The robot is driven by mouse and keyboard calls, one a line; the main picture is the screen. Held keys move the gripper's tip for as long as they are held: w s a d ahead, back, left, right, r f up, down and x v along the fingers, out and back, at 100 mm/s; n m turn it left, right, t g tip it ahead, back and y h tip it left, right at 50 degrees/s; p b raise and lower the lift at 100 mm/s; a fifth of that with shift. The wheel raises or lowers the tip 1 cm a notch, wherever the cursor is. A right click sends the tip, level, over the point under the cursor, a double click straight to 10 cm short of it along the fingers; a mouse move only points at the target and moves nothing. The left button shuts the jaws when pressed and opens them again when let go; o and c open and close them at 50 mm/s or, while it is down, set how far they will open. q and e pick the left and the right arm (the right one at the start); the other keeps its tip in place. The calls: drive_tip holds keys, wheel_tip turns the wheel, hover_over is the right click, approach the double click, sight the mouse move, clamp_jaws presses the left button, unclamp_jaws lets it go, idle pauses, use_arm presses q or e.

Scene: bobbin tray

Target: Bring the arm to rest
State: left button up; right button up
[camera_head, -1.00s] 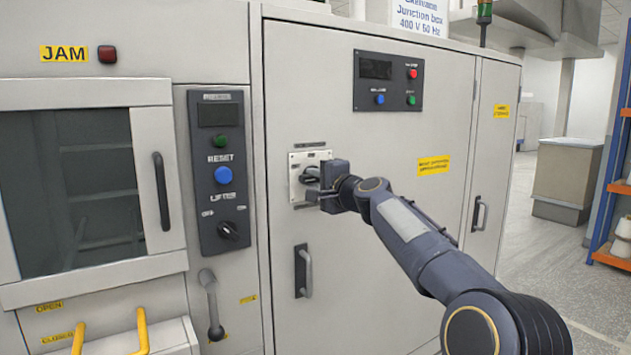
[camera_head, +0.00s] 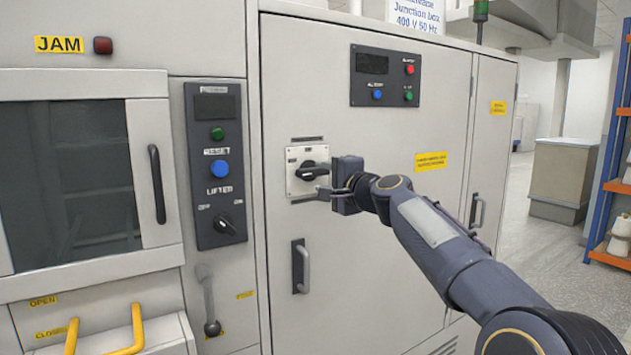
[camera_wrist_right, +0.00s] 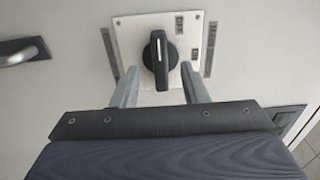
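My right gripper (camera_head: 322,180) is in front of the grey cabinet door, just right of a black rotary switch (camera_head: 312,171) on a pale square plate (camera_head: 293,186). The plate carries an "OFF" mark at one edge; a second mark is too small to read. My left gripper is not in view.
Left of the switch is a control panel (camera_head: 216,170) with buttons and a knob. A door handle (camera_head: 301,267) sticks out below the switch. A window door (camera_head: 70,190) and yellow handles (camera_head: 138,325) are at the left. Open floor (camera_head: 540,260) lies to the right.

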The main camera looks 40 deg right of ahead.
drive_tip(key=shift+s+a, duration=0.15)
drive_tip(key=shift+s, duration=1.05)
drive_tip(key=s+a+f+n+g+y+p, duration=0.3)
drive_tip(key=s+a+f+n, duration=0.15)
drive_tip(key=a, duration=0.45)
drive_tip(key=s+a+f+n+g+y+p, duration=0.25)
drive_tip(key=s+a+f+n, duration=0.2)
drive_tip(key=a, duration=0.35)
drive_tip(key=s+a+f+n+g+p, duration=0.3)
drive_tip(key=s+a+f+n, duration=0.1)
drive_tip(key=s+f, duration=0.4)
drive_tip(key=s+a+f+n+g+p, duration=0.2)
drive_tip(key=s+a+f+n+g, duration=0.2)
drive_tip(key=s, duration=0.7)
wheel_tip(320, 180, down, 4)
drive_tip(key=a, duration=0.2)
drive_tip(key=shift+s+a+n+p, duration=0.3)
drive_tip(key=shift+s+a+p, duration=0.05)
drive_tip(key=shift+a+p, duration=0.05)
drive_tip(key=shift+s+d, duration=0.1)
